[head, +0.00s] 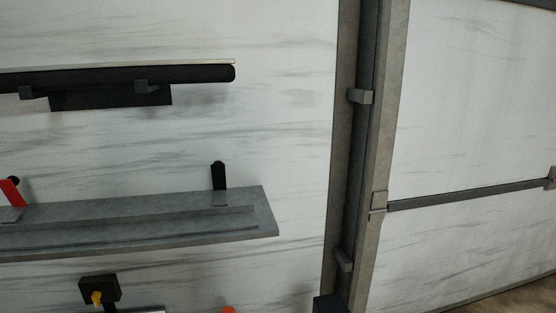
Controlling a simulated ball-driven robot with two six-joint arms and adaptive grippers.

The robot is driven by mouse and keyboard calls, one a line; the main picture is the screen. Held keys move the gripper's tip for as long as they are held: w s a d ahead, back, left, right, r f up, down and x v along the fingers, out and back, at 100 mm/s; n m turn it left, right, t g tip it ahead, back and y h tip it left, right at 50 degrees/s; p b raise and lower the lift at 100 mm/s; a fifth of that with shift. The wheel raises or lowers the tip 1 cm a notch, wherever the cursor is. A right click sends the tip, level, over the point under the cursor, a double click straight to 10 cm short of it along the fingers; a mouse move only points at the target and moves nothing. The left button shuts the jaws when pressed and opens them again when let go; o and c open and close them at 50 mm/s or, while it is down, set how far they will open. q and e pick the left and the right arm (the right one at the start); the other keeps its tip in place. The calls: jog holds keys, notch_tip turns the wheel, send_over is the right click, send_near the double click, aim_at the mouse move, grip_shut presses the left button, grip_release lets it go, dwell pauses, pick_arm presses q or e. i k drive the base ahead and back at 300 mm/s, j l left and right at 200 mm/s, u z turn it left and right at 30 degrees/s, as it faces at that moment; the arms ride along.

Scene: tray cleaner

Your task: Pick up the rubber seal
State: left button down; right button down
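I cannot pick out a rubber seal with certainty in the head view. A long black bar (190,74) with a rounded end is held by brackets on the wall at the upper left, under a thin pale edge; I cannot tell whether it is rubber. Neither of my grippers shows in this view.
A grey shelf (150,222) juts from the white streaked wall (290,130), with a small black upright piece (219,176) and a red object (11,194). Below are a black fixture with a yellow part (98,290) and an orange tip (229,310). A grey post (380,130) stands right.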

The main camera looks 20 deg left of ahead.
aim_at(101, 75)
jog(key=u, duration=1.6)
